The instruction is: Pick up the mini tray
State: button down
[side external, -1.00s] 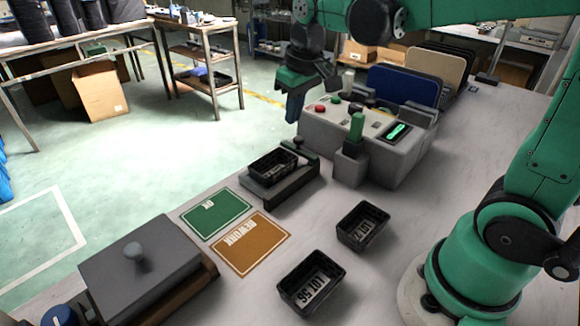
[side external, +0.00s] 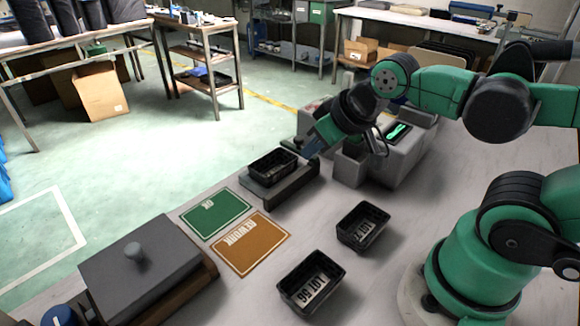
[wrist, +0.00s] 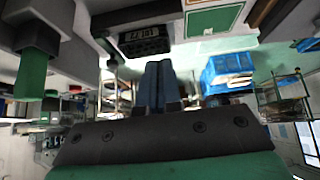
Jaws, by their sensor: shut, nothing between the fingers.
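Three small black trays are in the side view. One tray (side external: 273,167) sits on a grey block stand (side external: 291,188). Another tray (side external: 362,227) and a third tray marked LOT 55 (side external: 311,282) lie on the table nearer the camera. My gripper (side external: 309,150) is shut and empty, tilted down to the left, just right of the tray on the stand and apart from it. In the wrist view my shut fingers (wrist: 158,84) show centrally, with a labelled black tray (wrist: 146,41) beyond their tips.
A green card (side external: 216,213) and an orange REWORK card (side external: 251,244) lie beside the stand. A grey control box (side external: 400,165) stands behind, partly hidden by my arm. A grey lidded box (side external: 140,270) is at front left.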

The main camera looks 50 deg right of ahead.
jog(key=c, duration=1.3)
grip_release()
jog(key=n+g+y, duration=0.4)
jog(key=n+g, duration=0.2)
jog(key=n, duration=1.1)
send_over(284, 167)
jog(key=s+d, duration=0.1)
jog(key=d, duration=0.1)
jog(key=f, duration=0.4)
jog(key=shift+a+f, duration=0.2)
jog(key=shift+f, duration=0.2)
jog(key=shift+w+d+f+n+y, duration=0.2)
jog(key=shift+f+n+y, duration=0.1)
jog(key=shift+f+n, duration=0.3)
jog(key=shift+x, duration=2.6)
jog(key=shift+f, duration=0.1)
jog(key=shift+c, duration=0.3)
